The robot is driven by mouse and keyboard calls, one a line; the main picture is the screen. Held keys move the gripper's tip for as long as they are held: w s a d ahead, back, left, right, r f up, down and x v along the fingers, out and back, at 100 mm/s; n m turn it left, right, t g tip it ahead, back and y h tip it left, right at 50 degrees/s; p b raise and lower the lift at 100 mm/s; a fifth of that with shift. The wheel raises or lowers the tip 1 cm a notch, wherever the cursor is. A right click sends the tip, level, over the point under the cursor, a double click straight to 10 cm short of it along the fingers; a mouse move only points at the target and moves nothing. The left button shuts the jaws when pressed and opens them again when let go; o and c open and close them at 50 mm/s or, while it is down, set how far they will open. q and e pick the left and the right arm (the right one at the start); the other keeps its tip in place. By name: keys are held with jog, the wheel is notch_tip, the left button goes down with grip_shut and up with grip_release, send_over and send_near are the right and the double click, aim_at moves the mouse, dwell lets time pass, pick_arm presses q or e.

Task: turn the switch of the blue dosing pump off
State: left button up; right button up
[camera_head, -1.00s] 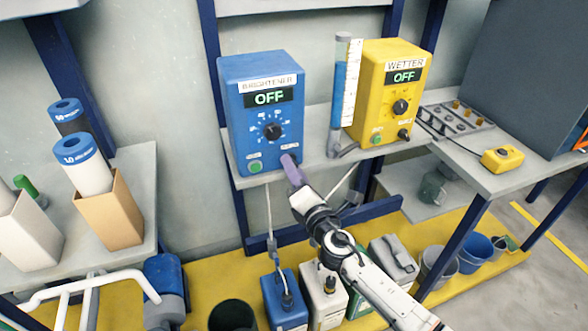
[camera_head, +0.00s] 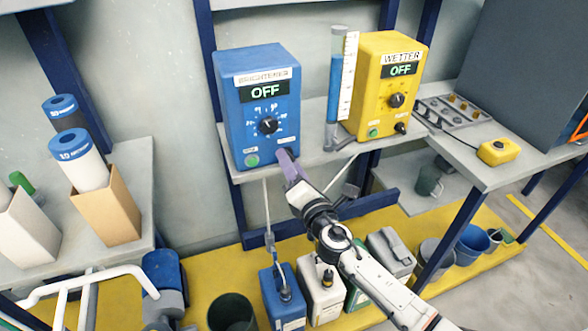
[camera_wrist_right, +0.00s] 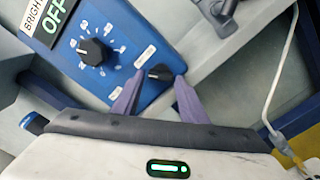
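The blue dosing pump (camera_head: 262,105), labelled BRIGHTENER, stands on the shelf and its display (camera_head: 265,91) reads OFF. It has a round black dial (camera_head: 267,125) and a green button (camera_head: 252,160). In the right wrist view its small black switch (camera_wrist_right: 158,72) sits at the lower right of the panel, below a white label. My right gripper (camera_head: 283,153) is at that corner and hides the switch in the head view. Its purple fingers (camera_wrist_right: 161,80) are apart, one on each side of the switch; contact cannot be told.
A yellow WETTER pump (camera_head: 384,85), also reading OFF, and a clear cylinder with blue liquid (camera_head: 335,85) stand right of the blue pump. Several jugs (camera_head: 283,298) stand on the yellow platform below. Cartridges in boxes (camera_head: 108,210) are at left.

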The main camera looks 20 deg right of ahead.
jog(key=s, duration=1)
jog(key=shift+d, duration=0.2)
jog(key=s+a+f+m+g+y, duration=0.2)
jog(key=s+f+m+g, duration=0.7)
jog(key=s+f+m, duration=1.3)
jog(key=s+a+m, duration=0.1)
jog(key=s, duration=0.1)
jog(key=shift+s+m, duration=0.3)
jog(key=shift+d, duration=0.1)
